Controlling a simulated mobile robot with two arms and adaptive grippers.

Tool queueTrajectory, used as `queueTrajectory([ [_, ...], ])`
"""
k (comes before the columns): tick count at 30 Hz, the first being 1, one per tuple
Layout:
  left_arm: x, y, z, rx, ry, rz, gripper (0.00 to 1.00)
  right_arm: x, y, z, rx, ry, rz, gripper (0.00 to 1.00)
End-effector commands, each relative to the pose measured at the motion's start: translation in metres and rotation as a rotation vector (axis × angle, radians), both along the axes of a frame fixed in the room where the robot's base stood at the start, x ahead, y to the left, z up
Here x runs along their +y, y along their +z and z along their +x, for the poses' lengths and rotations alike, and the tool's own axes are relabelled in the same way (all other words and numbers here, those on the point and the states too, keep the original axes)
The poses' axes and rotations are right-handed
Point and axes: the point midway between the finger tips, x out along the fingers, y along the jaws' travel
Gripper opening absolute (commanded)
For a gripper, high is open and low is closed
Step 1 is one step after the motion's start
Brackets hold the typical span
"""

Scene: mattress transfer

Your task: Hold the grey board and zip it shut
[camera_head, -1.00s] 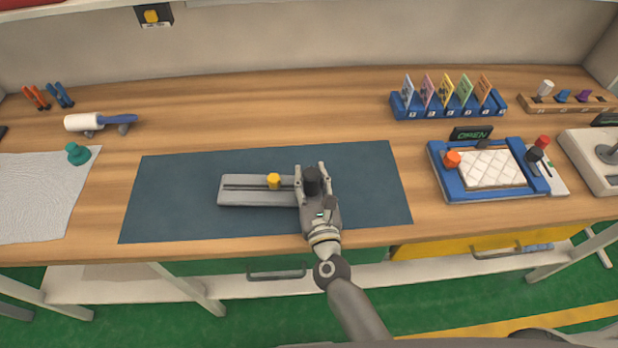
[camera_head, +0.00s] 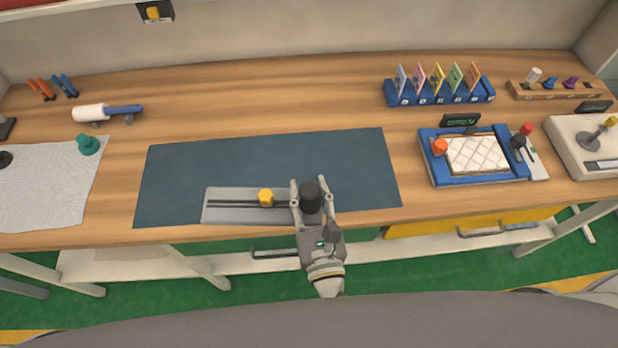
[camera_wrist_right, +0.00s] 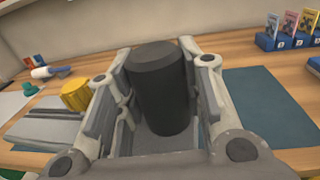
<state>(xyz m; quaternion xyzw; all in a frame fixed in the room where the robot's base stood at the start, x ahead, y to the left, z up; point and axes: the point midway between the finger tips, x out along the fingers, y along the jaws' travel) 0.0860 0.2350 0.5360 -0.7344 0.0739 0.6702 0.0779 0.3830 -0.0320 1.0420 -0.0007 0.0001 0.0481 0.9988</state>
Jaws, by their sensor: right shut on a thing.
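The grey board (camera_head: 230,214) lies at the front edge of the dark blue mat, with a long dark slot along it. A yellow knob (camera_head: 265,198) stands on the slot; it also shows in the right wrist view (camera_wrist_right: 76,95). My right gripper (camera_head: 311,200) is shut on a black upright cylinder (camera_head: 312,194) at the board's right end. In the right wrist view the black cylinder (camera_wrist_right: 160,88) stands between both fingers. The gripper hides the board's right end. My left gripper is not in view.
The dark blue mat (camera_head: 270,160) is bare behind the board. To the right are a blue-framed tray (camera_head: 430,165) with a quilted white pad and a blue card rack (camera_head: 440,98). A white sheet (camera_head: 40,190) and a roller (camera_head: 92,113) lie at left.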

Motion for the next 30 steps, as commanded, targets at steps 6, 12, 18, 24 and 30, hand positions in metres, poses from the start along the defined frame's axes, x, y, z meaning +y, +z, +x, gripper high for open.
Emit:
queueTrajectory([
  [6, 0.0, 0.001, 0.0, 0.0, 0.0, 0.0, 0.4, 0.001, 0.004, -0.004, -0.003, 0.0, 0.002, 0.0],
  [12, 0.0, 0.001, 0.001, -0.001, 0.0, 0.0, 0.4, 0.001, 0.004, -0.004, -0.003, 0.0, 0.003, 0.0],
  [18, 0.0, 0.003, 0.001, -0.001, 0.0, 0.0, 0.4, 0.0, 0.004, 0.004, -0.003, -0.002, 0.003, 0.0],
  [24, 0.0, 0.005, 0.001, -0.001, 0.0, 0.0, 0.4, -0.001, 0.004, 0.016, -0.004, -0.001, 0.003, 0.0],
  [30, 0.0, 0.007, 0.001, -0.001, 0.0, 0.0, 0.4, -0.002, 0.004, 0.028, -0.003, -0.001, 0.003, 0.0],
])
